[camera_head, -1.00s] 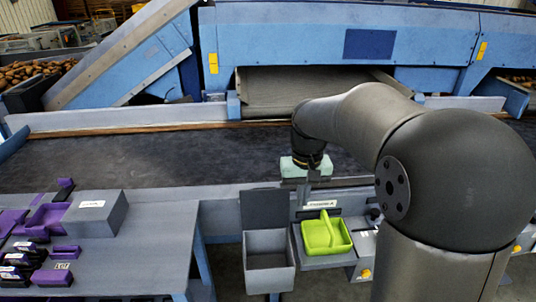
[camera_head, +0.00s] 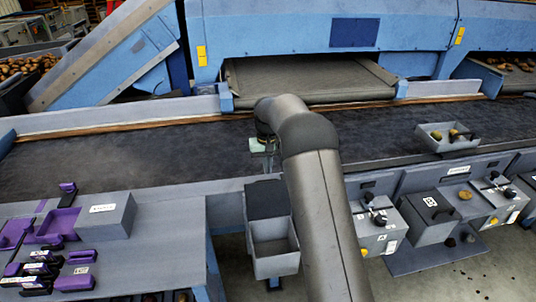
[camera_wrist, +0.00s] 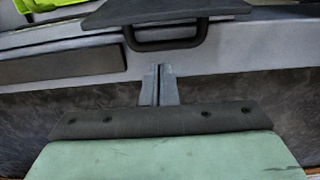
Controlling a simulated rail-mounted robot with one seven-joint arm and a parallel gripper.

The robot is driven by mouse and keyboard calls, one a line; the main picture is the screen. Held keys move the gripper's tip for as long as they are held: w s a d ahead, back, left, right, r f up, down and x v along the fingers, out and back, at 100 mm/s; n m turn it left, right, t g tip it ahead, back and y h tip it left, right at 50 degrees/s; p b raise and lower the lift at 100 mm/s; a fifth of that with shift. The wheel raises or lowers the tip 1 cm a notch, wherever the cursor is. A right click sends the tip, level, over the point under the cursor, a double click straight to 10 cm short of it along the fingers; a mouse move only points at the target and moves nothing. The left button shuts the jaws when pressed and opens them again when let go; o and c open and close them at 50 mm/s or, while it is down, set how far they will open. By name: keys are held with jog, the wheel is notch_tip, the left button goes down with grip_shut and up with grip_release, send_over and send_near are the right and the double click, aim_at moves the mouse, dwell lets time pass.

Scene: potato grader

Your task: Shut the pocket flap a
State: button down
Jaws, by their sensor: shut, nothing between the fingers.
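A grey open-topped pocket (camera_head: 275,262) hangs at the front of the conveyor. Its dark flap (camera_head: 266,199) stands raised at the pocket's back edge, so the pocket's mouth is open. No readable label shows on it. In the wrist view a dark panel (camera_wrist: 165,12) with a bar handle (camera_wrist: 166,37) lies at the top, apparently this flap. My gripper (camera_head: 268,168) is above the conveyor's front rail, just behind the flap. In the wrist view its slim fingers (camera_wrist: 160,78) are together and empty, pointing toward the handle with a small gap visible.
A small grey tray (camera_head: 445,136) holding potatoes stands on the belt edge. A table with purple fittings (camera_head: 62,225) and a grey block (camera_head: 108,215) is at left. A lime tray (camera_wrist: 48,4) edges into the wrist view.

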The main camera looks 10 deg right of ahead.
aim_at(268, 196)
jog(key=shift+f, duration=1.45)
jog(key=shift+s, duration=0.15)
jog(key=shift+s+a, duration=0.1)
